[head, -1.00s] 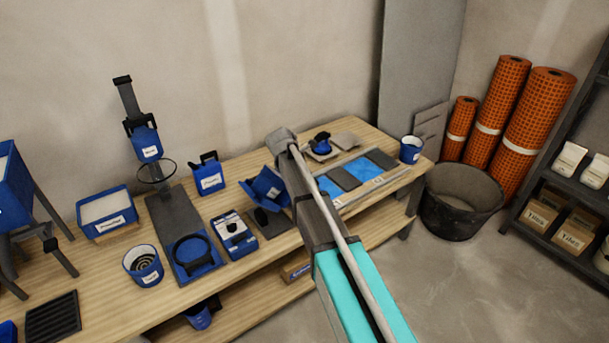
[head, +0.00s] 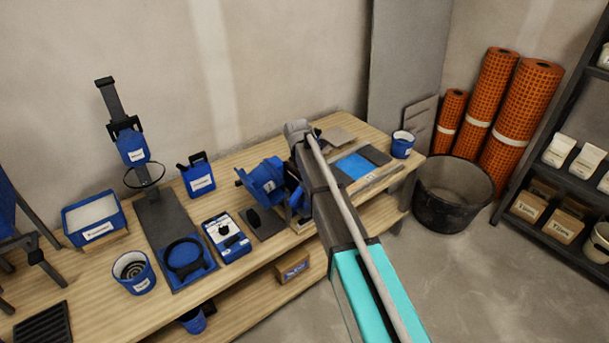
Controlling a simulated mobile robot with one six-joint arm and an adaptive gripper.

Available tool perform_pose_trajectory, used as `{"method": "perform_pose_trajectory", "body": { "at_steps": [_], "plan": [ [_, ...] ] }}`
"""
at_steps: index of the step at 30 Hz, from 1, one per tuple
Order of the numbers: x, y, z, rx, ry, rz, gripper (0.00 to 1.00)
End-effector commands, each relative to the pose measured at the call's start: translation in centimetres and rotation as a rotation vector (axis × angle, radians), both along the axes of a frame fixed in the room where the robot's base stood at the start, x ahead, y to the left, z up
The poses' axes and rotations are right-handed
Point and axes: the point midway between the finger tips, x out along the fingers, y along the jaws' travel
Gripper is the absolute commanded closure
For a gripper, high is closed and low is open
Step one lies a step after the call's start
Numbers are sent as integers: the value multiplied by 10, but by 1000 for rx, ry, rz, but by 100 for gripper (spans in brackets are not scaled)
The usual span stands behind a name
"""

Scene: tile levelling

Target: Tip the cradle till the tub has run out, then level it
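A blue tub in a cradle (head: 262,178) stands near the middle of the bench, just left of my arm. My gripper's fingers cannot be made out.
A dark plate (head: 279,227) with a black object lies before the cradle. A blue-and-white box (head: 227,238), a ring stand (head: 155,215) and a blue canister (head: 198,178) stand left. Blue and grey tiles (head: 355,166) and a cup (head: 402,145) lie right. A black bucket (head: 452,200) stands on the floor.

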Motion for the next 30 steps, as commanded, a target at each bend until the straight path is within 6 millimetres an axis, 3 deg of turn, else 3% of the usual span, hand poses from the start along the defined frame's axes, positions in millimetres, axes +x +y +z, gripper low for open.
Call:
{"method": "perform_pose_trajectory", "body": {
  "at_steps": [21,30],
  "plan": [
    [1,3,-1,0,-1,6,100],
    [-3,9,9,0,-1,6,100]
  ]
}}
